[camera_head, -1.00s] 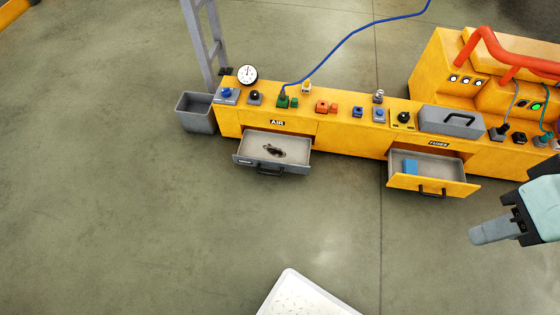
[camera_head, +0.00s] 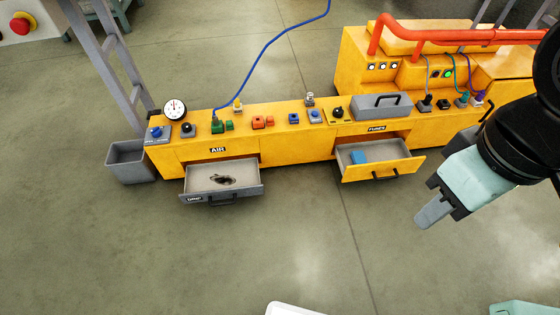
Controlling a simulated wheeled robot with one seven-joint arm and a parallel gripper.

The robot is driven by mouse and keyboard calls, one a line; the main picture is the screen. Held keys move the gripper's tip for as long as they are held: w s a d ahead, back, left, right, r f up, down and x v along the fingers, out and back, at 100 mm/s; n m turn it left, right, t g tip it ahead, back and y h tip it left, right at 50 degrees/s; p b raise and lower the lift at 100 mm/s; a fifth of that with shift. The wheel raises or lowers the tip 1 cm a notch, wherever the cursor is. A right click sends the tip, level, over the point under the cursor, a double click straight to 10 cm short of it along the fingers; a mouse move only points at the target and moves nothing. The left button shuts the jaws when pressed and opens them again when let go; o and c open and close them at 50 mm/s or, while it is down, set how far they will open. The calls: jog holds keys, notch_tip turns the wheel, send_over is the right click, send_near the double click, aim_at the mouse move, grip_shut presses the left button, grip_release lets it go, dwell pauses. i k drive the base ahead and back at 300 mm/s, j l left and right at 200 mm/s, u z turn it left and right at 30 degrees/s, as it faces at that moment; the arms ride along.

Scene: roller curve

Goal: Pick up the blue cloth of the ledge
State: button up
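A small blue piece (camera_head: 359,157), possibly the cloth, lies in the open yellow drawer (camera_head: 384,174) on the right side of the yellow bench (camera_head: 284,146). At this size I cannot tell whether it is cloth. No other blue cloth stands out on the bench top. My gripper (camera_head: 432,214) is at the right, in front of and to the right of that drawer, apart from it. Its grey fingers point down and left. They overlap from this side, so I cannot tell whether they are open or shut.
An open grey drawer (camera_head: 222,179) at the left holds a dark item. The floor in front is mostly clear.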

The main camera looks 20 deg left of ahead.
aim_at(358, 156)
jog(key=i+l+u, duration=0.1)
jog(key=i, duration=0.65)
jog(key=i+l+u, duration=0.1)
jog(key=i, duration=0.6)
jog(key=l, duration=0.05)
